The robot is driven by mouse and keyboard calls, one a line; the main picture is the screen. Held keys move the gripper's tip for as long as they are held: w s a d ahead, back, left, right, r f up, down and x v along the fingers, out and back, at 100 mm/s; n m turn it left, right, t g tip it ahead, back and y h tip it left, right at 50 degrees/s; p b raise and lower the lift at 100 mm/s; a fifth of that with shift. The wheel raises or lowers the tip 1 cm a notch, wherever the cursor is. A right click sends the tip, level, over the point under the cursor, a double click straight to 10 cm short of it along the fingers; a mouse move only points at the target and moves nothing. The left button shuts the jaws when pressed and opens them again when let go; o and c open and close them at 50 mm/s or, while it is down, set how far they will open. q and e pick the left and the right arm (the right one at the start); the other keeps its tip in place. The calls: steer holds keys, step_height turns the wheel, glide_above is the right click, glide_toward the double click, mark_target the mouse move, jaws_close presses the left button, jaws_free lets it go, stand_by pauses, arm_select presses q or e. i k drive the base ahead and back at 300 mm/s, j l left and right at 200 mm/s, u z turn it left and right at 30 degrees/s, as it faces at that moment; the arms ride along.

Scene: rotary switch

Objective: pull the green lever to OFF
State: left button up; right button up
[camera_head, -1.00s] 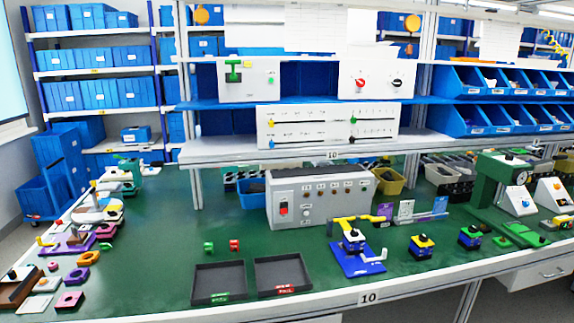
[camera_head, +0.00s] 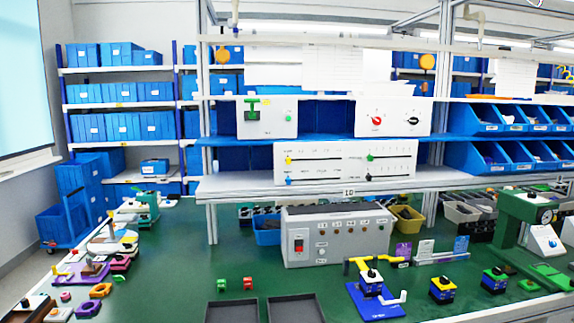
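The green lever (camera_head: 252,105) is on the front of a white box (camera_head: 270,128) on the upper blue shelf, left of the middle in the head view. Its green handle is a horizontal bar near the top left of the box face, with a stem below it. A small green button or lamp is to its right. Any OFF lettering is too small to read. Neither of my grippers is in view.
Beside it stands a white box with red and black knobs (camera_head: 392,118). A white slider panel (camera_head: 345,162) is on the shelf below. A grey control box (camera_head: 336,240) stands on the green bench (camera_head: 180,260). Blue bins (camera_head: 500,118) fill the right shelves.

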mark_target(252, 115)
steer(key=i+l, duration=0.55)
steer(key=i+l+u, duration=0.1)
steer(key=i+l, duration=0.4)
steer(key=l, duration=0.25)
